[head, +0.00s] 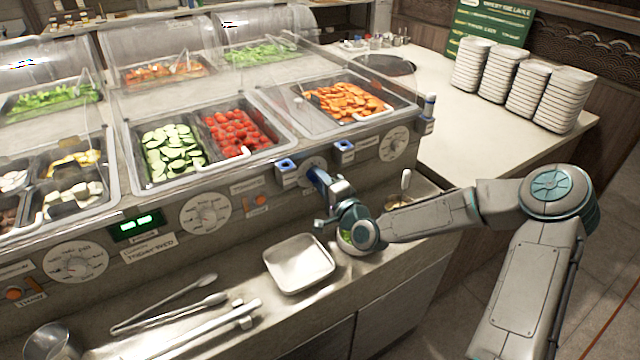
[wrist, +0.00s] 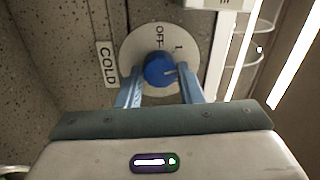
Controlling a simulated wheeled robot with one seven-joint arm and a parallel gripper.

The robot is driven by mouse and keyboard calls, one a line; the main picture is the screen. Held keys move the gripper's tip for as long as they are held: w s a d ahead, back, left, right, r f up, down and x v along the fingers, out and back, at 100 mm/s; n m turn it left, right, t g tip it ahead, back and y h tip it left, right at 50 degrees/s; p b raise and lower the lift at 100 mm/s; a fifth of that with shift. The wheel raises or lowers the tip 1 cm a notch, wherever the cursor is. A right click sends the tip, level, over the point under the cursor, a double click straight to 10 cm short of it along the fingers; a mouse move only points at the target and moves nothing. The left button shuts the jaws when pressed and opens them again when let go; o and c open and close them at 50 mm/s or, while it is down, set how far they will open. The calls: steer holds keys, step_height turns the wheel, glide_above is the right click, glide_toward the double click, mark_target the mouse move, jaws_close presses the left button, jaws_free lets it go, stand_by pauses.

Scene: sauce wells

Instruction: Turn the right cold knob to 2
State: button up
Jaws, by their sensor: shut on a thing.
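A blue knob (wrist: 157,69) sits on a round pale dial (wrist: 132,52) with a COLD label (wrist: 107,65) beside it in the wrist view. OFF and 1 are readable on the dial; a 2 is not. A small light mark shows on the knob's right side; its exact setting is unclear. My gripper (wrist: 161,79) has one finger on each side of the knob and is shut on it. In the head view my gripper (head: 320,178) reaches the counter's front panel and partly covers this dial (head: 306,164).
Other dials (head: 205,214) and (head: 393,144) line the panel. Below, a ledge holds a square white tray (head: 299,264), tongs (head: 170,312) and a bowl (head: 350,245) close under my gripper. Glass-covered food wells stand above. Plate stacks (head: 520,85) stand at the back right.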

steer(key=shift+m+b, duration=0.3)
steer(key=shift+m, duration=1.4)
steer(key=o, duration=1)
steer(key=b+v, duration=0.1)
steer(key=v, duration=1.3)
steer(key=shift+a, duration=0.15)
steer(key=shift+f, duration=0.1)
